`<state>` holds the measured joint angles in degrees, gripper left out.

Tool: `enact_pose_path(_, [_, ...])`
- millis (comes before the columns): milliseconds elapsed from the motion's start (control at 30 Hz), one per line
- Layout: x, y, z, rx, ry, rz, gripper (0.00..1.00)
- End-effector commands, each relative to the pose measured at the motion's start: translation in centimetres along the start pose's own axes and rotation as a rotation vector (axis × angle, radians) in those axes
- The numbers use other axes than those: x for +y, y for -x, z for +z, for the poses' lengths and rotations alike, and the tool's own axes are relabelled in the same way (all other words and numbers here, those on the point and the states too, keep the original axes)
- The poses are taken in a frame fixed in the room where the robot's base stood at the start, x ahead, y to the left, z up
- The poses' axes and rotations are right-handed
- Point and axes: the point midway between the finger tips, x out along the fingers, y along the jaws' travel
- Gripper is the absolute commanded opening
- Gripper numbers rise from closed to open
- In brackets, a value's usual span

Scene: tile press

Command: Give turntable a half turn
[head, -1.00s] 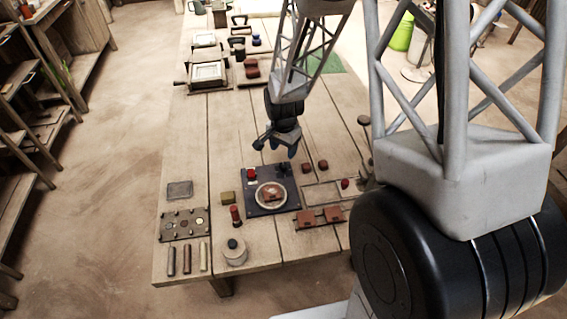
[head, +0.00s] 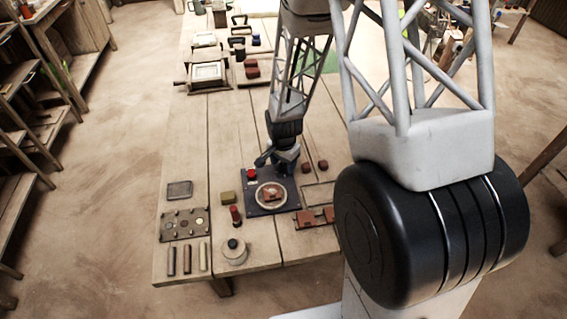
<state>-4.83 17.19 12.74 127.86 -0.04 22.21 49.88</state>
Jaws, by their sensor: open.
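The turntable (head: 260,203) is a pale round disc on a dark square board (head: 253,210) on the wooden table. A reddish-brown piece (head: 271,194) lies on top of it. A red block or button (head: 251,174) sits at the board's back left corner. My gripper (head: 285,170) points down at the board's back right edge, just behind the turntable. It is open, and nothing shows between its fingers. The fingertips are small and dark here, and I cannot tell whether they touch the board.
A red-topped stamp (head: 235,215) and an olive block (head: 227,198) stand left of the board. A round pot (head: 234,252) is in front. Reddish tiles (head: 308,219) lie at right, partly behind my arm.

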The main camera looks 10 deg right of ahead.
Motion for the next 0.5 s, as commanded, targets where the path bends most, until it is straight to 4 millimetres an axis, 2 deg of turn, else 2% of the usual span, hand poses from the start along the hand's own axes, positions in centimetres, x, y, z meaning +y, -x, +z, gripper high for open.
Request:
enact_pose_path(367, [0.01,-0.24,0.01,0.0,0.0,0.0,0.56])
enact_pose_path(500, [0.01,-0.23,0.01,0.0,0.0,0.0,0.35])
